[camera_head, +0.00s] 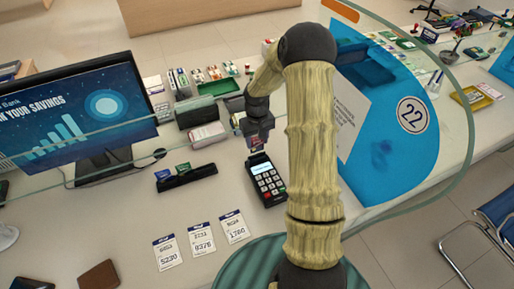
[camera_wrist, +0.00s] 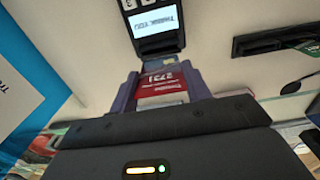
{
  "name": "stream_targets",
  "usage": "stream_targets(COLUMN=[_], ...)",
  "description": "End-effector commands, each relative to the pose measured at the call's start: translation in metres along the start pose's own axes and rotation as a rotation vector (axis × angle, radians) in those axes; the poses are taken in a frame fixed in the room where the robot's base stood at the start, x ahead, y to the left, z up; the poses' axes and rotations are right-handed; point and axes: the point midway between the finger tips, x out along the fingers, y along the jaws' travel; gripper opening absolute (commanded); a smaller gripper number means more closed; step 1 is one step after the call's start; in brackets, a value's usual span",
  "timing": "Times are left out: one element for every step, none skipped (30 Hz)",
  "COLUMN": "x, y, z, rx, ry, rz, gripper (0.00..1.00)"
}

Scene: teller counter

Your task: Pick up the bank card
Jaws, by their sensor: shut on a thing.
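My gripper (camera_head: 257,143) hangs just behind the black card terminal (camera_head: 268,182), above the counter. In the wrist view its two purple-grey fingers (camera_wrist: 160,80) are shut on a red card (camera_wrist: 160,86) with a pale band and the digits 2731, which looks like the bank card. The terminal also shows in the wrist view (camera_wrist: 156,22), its screen reading "THANK YOU", just beyond the fingertips. The card's lower part is hidden by my gripper's body. I cannot make out the card clearly in the head view.
A black holder (camera_head: 187,178) with a blue and a green card stands left of the terminal. Three numbered tickets (camera_head: 201,241) lie in front. A monitor (camera_head: 75,110) stands at left, a glass screen (camera_head: 455,160) at right. Boxes and a green tray (camera_head: 219,87) lie behind.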

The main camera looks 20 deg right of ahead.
Motion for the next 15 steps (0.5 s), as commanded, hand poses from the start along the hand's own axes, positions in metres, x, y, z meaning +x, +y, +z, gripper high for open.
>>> stream_targets(x=[-0.010, -0.016, -0.024, -0.029, -0.034, -0.039, -0.043, -0.045, -0.048, -0.050, -0.051, -0.051, -0.051, -0.051, -0.051], y=[0.001, 0.001, 0.000, 0.000, 0.000, 0.000, 0.000, 0.000, 0.000, 0.000, 0.000, 0.000, 0.000, 0.000, 0.000], z=[-0.001, -0.001, -0.001, 0.000, -0.001, -0.001, 0.000, 0.000, 0.000, 0.000, 0.000, 0.000, 0.000, 0.000, 0.000], rx=[0.001, 0.000, 0.000, 0.001, 0.001, 0.000, 0.000, 0.000, 0.000, 0.000, 0.000, 0.001, 0.000, 0.000, 0.000], ry=[0.004, 0.004, 0.004, 0.003, 0.003, 0.003, 0.002, 0.001, 0.001, 0.001, 0.000, 0.000, -0.001, -0.001, -0.001], rz=[0.002, 0.002, 0.002, 0.001, 0.001, 0.001, 0.001, 0.001, 0.000, 0.000, -0.001, -0.001, -0.001, -0.001, -0.001], gripper=[0.24, 0.24, 0.24, 0.24, 0.24, 0.24, 0.24, 0.24, 0.24, 0.24, 0.24, 0.24, 0.24, 0.24, 0.24])
